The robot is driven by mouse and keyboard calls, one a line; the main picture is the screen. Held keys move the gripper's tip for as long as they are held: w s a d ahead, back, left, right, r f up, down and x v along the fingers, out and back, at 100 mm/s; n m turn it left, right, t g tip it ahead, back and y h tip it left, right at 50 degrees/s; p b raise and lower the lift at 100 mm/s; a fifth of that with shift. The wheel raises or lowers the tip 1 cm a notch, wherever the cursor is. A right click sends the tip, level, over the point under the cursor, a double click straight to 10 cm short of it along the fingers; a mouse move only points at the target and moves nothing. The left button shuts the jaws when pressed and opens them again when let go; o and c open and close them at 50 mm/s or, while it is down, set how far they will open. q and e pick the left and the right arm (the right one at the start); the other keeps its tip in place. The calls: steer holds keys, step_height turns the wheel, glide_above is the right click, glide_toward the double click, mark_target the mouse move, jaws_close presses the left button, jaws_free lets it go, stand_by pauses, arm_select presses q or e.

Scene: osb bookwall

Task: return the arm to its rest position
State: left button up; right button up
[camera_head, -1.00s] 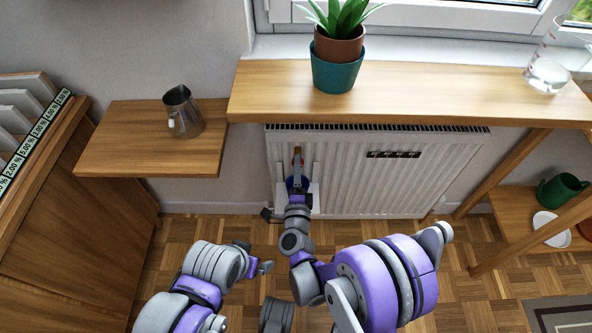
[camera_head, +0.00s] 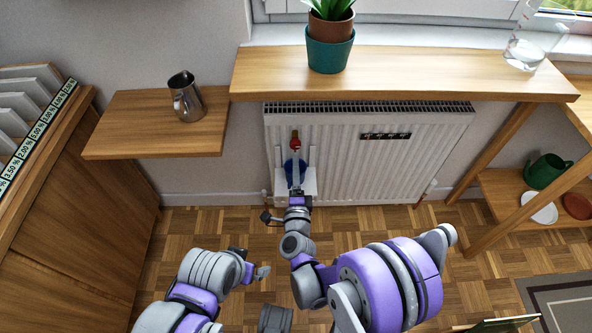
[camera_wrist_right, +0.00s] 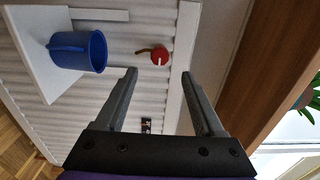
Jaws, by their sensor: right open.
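My right arm reaches forward in the middle of the head view, with its gripper (camera_head: 297,182) in front of the radiator. In the right wrist view the right gripper's two fingers (camera_wrist_right: 157,78) are spread apart with nothing between them. A blue mug (camera_wrist_right: 84,50) stands on a small white shelf (camera_wrist_right: 38,55) to the left of the fingers, apart from them. The mug shows partly behind the gripper in the head view (camera_head: 289,172). My left arm is folded low at the left; its gripper (camera_head: 258,272) is small there, and its jaw opening is unclear.
A white radiator (camera_head: 365,170) with a red knob (camera_head: 295,140) is ahead. Above it is a wooden sill shelf (camera_head: 430,75) with a potted plant (camera_head: 330,52). A metal pitcher (camera_head: 187,97) stands on a lower wooden shelf (camera_head: 140,140). A wooden rack leg (camera_head: 500,180) is at right.

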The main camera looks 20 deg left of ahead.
steer(key=s+d+r+n+g, duration=0.2)
steer(key=d+r+n+g, duration=0.1)
steer(key=d+n, duration=0.25)
steer(key=s+d+r+n+g, duration=0.3)
steer(key=d+n, duration=0.1)
steer(key=d, duration=0.2)
steer(key=s+d+f+n+g+h, duration=0.3)
steer(key=s+d+n+g+h, duration=0.3)
steer(key=s+d, duration=1.6)
arm_select(q)
step_height(320, 180, up, 28)
steer(key=t+p, duration=0.1)
steer(key=p, duration=2.4)
steer(key=shift+w+r, duration=0.2)
steer(key=shift+w, duration=0.15)
arm_select(e)
step_height(320, 180, up, 27)
steer(key=a+y, duration=0.1)
steer(key=a, duration=0.1)
steer(key=shift+s+r, duration=0.15)
steer(key=shift+s, duration=0.3)
